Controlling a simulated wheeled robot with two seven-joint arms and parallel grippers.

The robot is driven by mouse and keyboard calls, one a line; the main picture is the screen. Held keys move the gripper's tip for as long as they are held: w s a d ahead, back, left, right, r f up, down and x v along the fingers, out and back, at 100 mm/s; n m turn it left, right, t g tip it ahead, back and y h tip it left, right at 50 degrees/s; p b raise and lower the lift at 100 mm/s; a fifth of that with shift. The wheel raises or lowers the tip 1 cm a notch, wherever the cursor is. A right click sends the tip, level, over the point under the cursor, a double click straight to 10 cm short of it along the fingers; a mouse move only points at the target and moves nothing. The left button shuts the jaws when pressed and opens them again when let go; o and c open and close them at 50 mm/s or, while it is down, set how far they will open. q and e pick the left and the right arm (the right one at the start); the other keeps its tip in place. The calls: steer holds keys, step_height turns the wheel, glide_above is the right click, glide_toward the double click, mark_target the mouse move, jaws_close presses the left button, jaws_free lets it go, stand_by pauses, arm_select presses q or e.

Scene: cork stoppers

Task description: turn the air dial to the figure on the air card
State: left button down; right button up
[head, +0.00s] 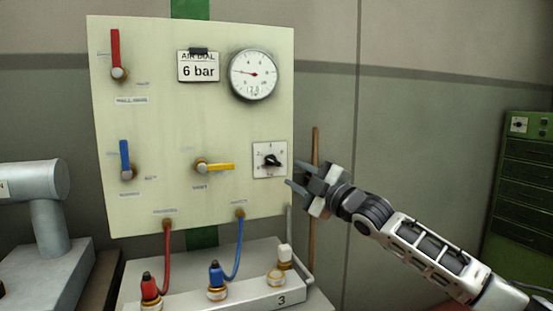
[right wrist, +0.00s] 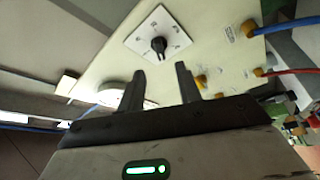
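The air dial (head: 271,161) is a black knob on a white square plate at the lower right of the cream panel. Its marks are too small to read surely. It also shows in the right wrist view (right wrist: 158,45), just beyond the fingertips. The air card (head: 198,69) reads "AIR DIAL 6 bar". The round gauge (head: 253,75) has its red needle pointing left. My right gripper (head: 294,174) is at the panel's right edge, just right of and below the dial. In the right wrist view its fingers (right wrist: 159,80) are apart with nothing between them. My left gripper is out of view.
The panel (head: 150,195) also carries a red lever (head: 115,48), a blue lever (head: 125,156) and a yellow lever (head: 219,167). Red and blue hoses run down to a grey block (head: 255,300). A brown rod (head: 315,145) stands behind my right gripper. A green cabinet (head: 520,190) is at right.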

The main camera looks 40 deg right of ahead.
mark_target(274, 163)
steer(key=p+x, duration=0.2)
steer(key=x, duration=0.5)
steer(key=shift+w+r+p, duration=0.1)
steer(key=shift+r+p, duration=0.05)
steer(key=shift+p, duration=0.25)
steer(key=shift+w+a, duration=0.1)
steer(key=shift+w, duration=0.45)
steer(key=shift+c, duration=0.3)
steer(key=c, duration=0.6)
